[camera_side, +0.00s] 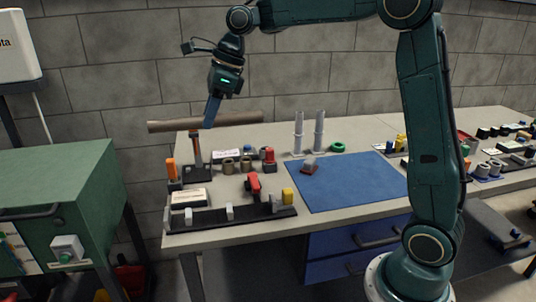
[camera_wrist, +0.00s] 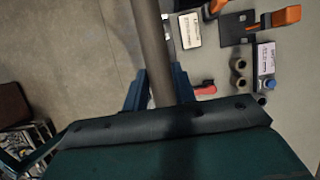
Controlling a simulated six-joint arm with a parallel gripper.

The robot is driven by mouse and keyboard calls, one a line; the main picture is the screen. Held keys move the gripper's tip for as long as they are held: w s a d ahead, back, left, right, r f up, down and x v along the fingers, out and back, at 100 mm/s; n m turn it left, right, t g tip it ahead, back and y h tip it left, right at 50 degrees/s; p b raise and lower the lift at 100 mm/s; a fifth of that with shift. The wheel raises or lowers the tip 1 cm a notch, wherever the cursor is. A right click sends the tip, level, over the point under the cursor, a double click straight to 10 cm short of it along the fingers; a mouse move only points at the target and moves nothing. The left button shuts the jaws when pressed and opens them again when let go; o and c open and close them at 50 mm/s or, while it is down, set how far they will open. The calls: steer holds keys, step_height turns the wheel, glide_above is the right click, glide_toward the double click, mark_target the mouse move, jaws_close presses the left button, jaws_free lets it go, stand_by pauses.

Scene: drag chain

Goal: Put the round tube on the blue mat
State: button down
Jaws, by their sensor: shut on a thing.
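The round tube (camera_side: 235,118) is long and grey-brown. It is held level above the left end of the workbench, with its left end out past the bench edge. My gripper (camera_side: 211,116) is shut on the tube. In the wrist view the tube (camera_wrist: 151,45) runs between the two blue fingers of my gripper (camera_wrist: 158,88). The blue mat (camera_side: 350,190) lies flat on the bench, to the right of and below the tube. A small grey and dark red part (camera_side: 310,166) sits on the mat near its left edge.
Two upright grey posts (camera_side: 319,130) and a green ring (camera_side: 337,147) stand behind the mat. An orange-handled tool (camera_side: 171,170), a red part (camera_side: 253,184) and a dark rail (camera_side: 230,217) lie left of it. A green cabinet (camera_side: 75,190) stands at far left. Most of the mat is clear.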

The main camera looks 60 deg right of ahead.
steer(key=shift+f, duration=2.2)
steer(key=shift+f, duration=0.15)
steer(key=s+f+n+g+h, duration=0.1)
steer(key=s+f+n+g, duration=0.1)
steer(key=f+n, duration=0.5)
steer(key=s+d+f+n+g+h, duration=0.1)
steer(key=f+n+g, duration=0.4)
steer(key=n, duration=1.5)
steer(key=shift+s+d+f+g+h, duration=0.25)
steer(key=shift+s+f+h, duration=0.35)
steer(key=shift+s+f, duration=0.4)
